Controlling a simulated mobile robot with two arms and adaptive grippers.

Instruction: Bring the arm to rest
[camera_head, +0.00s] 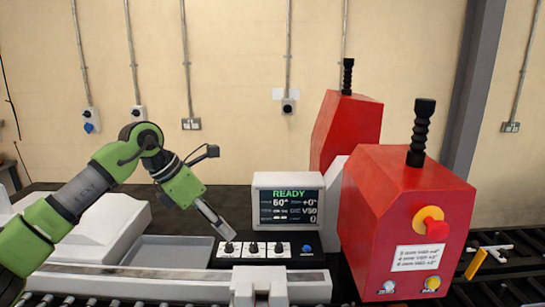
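My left arm (85,190) comes in from the left, green and dark, and bends downward at a joint. My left gripper (226,232) points down and to the right, with its tips just above or at the left end of the black knob panel (264,262). The fingers look close together, but I cannot tell if they are fully shut. I see nothing held between them. I cannot tell whether the tips touch the left knob. My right gripper is not in view.
A display (287,208) reading READY and 60° stands behind the knob panel. The red machine housing (400,210) with black levers and a red emergency button (433,226) stands at right. A grey tray (172,250) lies left of the panel. Rollers (505,270) run at far right.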

